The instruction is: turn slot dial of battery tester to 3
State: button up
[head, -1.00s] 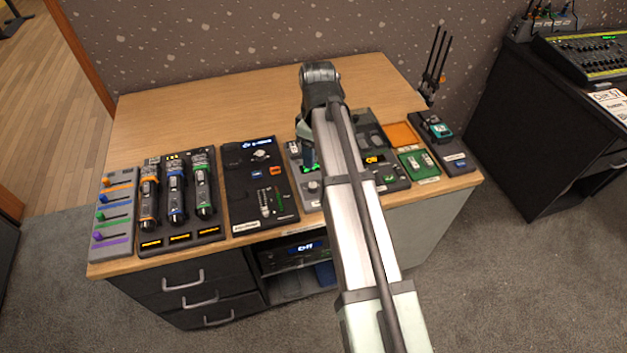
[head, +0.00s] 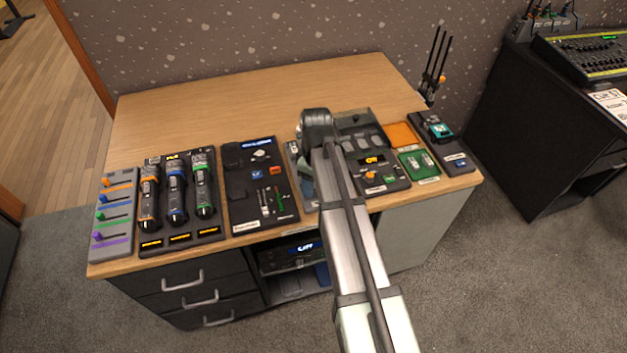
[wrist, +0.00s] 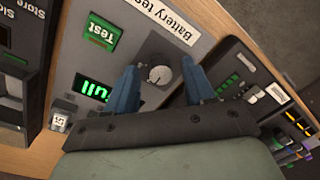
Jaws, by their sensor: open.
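The battery tester is a light grey panel (wrist: 128,48), seen upside down in the wrist view. It has a "Battery te…" label (wrist: 162,18), a green Test button (wrist: 101,33) and a green-lit display (wrist: 94,92) that appears to read "Full". Its round grey dial (wrist: 159,76) has a pale marked face on a dark base. My gripper (wrist: 160,68) is open, with one blue finger on each side of the dial. I cannot tell whether either finger touches it. In the head view my arm hides most of the tester and the dial.
A small toggle switch (wrist: 60,120) shows in the wrist view. The back of the wooden desk (head: 200,110) is clear.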

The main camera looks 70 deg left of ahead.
grip_shut()
dwell(0.5)
jog(key=shift+m, duration=0.3)
jog(key=m, duration=1.1)
jog(key=shift+y, duration=0.3)
jog(key=shift+m, duration=0.3)
grip_release()
jog(key=shift+d, duration=0.1)
